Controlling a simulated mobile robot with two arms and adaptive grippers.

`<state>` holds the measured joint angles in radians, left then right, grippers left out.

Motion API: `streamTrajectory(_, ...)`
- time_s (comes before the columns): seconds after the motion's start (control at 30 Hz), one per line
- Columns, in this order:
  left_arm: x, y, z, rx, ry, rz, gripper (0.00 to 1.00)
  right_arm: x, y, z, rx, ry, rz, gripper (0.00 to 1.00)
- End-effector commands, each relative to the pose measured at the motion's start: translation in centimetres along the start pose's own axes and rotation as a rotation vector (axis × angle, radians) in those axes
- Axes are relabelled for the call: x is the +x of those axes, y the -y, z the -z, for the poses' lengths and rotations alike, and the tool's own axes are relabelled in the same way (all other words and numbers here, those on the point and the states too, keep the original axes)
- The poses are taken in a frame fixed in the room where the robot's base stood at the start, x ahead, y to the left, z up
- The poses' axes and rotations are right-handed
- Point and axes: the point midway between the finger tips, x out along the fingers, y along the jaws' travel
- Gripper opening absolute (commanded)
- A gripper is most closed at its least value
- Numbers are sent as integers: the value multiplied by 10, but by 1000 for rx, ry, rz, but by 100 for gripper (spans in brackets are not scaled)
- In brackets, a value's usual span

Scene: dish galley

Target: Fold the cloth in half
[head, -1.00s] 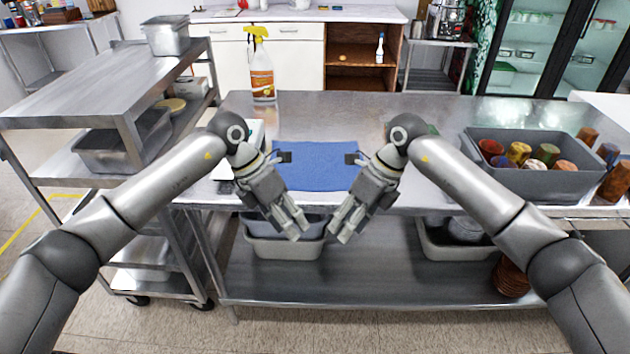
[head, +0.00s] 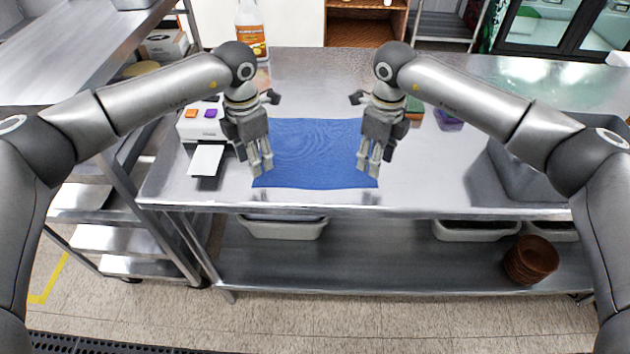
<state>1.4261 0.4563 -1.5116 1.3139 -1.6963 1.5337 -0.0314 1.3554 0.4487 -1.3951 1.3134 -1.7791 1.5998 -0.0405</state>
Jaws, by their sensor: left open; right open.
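The blue cloth (head: 316,150) lies flat and spread out on the steel table. Its left and right edges are partly hidden by my grippers. My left gripper (head: 261,170) is open and empty, with its fingers over the cloth's near left part. My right gripper (head: 369,170) is open and empty, with its fingers over the near right part. I cannot tell whether the fingertips touch the cloth.
A white device (head: 197,128) with orange and purple buttons stands left of the cloth. A spray bottle (head: 250,32) stands at the back. A green and brown sponge (head: 414,112) lies to the right. A grey bin (head: 520,172) is at the right, partly behind my arm.

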Motion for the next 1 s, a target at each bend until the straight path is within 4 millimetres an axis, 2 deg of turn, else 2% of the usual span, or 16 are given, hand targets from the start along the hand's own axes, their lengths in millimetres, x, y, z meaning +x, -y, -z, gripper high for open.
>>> streamTrajectory(0.2,36,0,0,-1,-2,2,41,36,0,1,2,-2,-2,41)
streamTrajectory(0.4,57,0,0,-1,-1,2,41,57,0,0,1,0,-1,41)
streamTrajectory(1.0,64,0,0,-1,0,1,41,64,0,0,0,1,0,41)
